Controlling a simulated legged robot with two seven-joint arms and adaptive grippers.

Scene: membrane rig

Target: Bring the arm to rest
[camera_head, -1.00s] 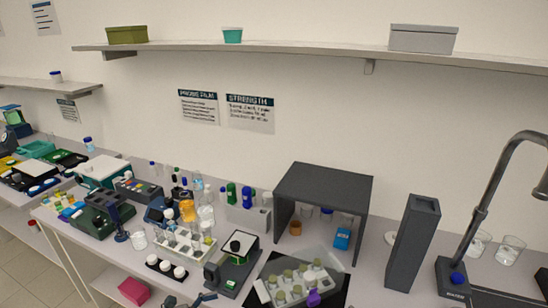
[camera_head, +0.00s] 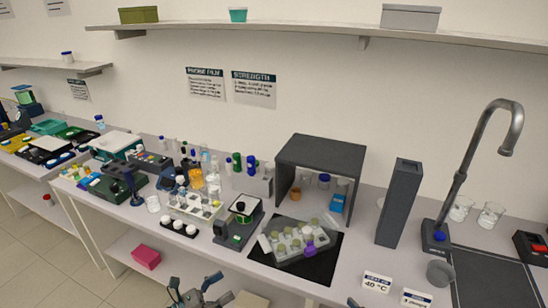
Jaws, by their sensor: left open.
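My left gripper (camera_head: 198,292) shows at the bottom edge of the head view, left of the middle. Its dark grey fingers are spread apart and I see nothing between them. It is in front of the bench, below the bench's front edge in the picture, and apart from the things on the bench. The rest of the left arm is cut off by the frame.
Behind the gripper stand a dark balance-like device (camera_head: 240,222), a rack of small bottles (camera_head: 196,207) and a tray of vials on a black mat (camera_head: 318,268). A pink box (camera_head: 146,257) lies on the lower shelf. A tap (camera_head: 460,175) stands at the right.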

